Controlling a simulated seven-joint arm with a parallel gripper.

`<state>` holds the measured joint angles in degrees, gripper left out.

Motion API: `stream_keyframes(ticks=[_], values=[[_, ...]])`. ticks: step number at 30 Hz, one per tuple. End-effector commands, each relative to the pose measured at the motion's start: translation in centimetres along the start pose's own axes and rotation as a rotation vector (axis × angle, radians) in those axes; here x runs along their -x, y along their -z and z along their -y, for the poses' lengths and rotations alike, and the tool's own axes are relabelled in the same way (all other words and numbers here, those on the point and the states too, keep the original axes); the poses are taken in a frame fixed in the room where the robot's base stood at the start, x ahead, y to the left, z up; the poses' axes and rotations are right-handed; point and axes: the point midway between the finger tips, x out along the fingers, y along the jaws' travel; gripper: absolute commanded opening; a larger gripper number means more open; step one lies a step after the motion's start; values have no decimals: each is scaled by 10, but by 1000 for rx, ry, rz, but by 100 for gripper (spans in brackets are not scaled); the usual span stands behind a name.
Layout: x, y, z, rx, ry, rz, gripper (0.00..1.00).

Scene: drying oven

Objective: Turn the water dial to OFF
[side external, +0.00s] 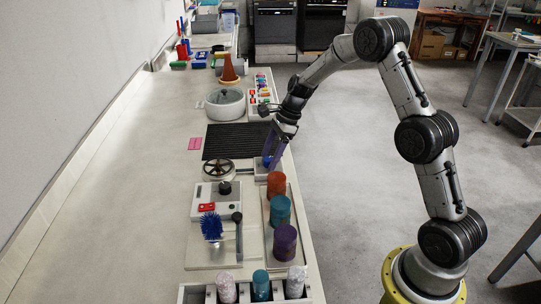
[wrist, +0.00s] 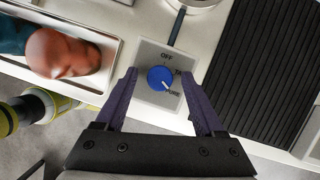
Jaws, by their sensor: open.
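The water dial is a round blue knob (wrist: 160,78) on a grey plate (wrist: 150,50) in the wrist view. The plate reads OFF at the top, a partly hidden word beginning TA at the right, and PURE at the lower right. A pale mark on the knob points to the lower right, toward PURE. My gripper (wrist: 159,74) is open, with one purple finger on each side of the knob. I cannot tell whether the fingers touch it. In the side external view my gripper (side external: 269,163) is down at the dial box, and its fingers hide much of the knob.
The left bench surface is clear.

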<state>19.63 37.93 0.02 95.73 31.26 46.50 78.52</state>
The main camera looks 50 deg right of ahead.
Motion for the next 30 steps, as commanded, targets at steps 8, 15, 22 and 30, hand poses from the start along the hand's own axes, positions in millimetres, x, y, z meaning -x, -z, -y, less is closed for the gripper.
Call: stream_keyframes(ticks=[8,15,22,30], values=[[0,0,0,0,-1,0,60],[0,0,0,0,-1,0,16],[0,0,0,0,-1,0,0],[0,0,0,43,-19,0,0]])
